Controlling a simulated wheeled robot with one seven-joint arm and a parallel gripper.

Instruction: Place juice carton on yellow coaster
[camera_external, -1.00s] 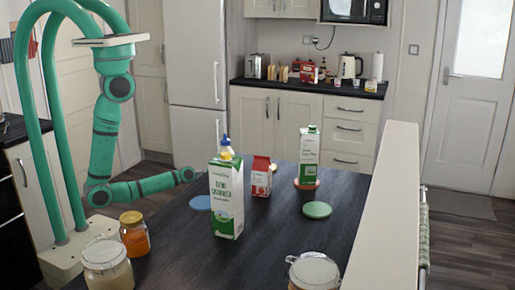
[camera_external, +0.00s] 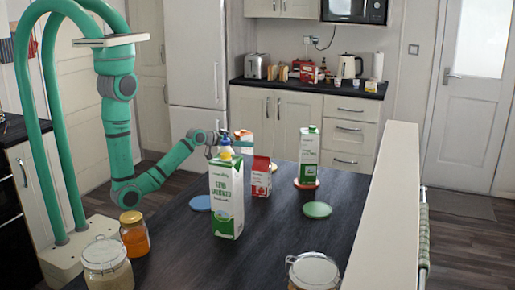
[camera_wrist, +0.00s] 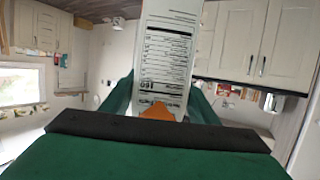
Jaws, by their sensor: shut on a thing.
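My gripper (camera_external: 226,140) is shut on a white carton with orange parts (camera_external: 243,143), apparently the juice carton, and holds it raised behind the other cartons. In the wrist view the carton (camera_wrist: 165,60) stands between the green fingers, its printed label panel and an orange patch facing the camera.
Another green-and-white carton (camera_external: 309,155) stands on a reddish coaster (camera_external: 306,185). Blue (camera_external: 200,203) and green (camera_external: 317,210) coasters are empty. Jars stand in front.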

